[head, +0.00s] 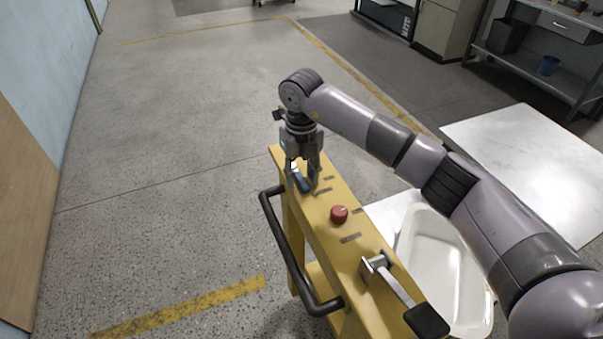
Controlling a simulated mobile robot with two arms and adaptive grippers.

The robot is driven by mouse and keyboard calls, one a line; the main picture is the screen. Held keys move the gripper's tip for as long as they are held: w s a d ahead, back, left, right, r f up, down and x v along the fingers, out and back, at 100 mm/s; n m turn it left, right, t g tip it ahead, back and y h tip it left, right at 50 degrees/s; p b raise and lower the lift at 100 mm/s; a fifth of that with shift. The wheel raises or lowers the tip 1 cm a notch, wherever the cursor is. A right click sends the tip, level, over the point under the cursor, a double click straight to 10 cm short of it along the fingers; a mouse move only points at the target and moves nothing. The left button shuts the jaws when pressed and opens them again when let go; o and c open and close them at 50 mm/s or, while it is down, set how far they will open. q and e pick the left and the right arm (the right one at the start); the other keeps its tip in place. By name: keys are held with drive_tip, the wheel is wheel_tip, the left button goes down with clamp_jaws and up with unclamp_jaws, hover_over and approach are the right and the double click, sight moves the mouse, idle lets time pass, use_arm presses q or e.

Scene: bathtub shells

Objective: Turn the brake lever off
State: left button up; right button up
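A metal lever with a black grip (398,291) is mounted at the near end of the narrow yellow cart top (345,245). A small blue part (301,182), perhaps a handle, sits at the far end of the same top. I cannot tell for sure which is the brake lever. My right gripper (302,178) points down over the far end, its fingers apart on either side of the blue part. Whether they touch it is not clear, and they partly hide it. My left gripper is not in view.
A red knob (339,214) stands mid-top between dark marks. A black push bar (286,250) runs along the cart's left side. A white tub (440,262) lies right of the cart, near a pale sheet (525,165). The floor at left is clear.

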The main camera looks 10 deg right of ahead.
clamp_jaws()
idle(0.8)
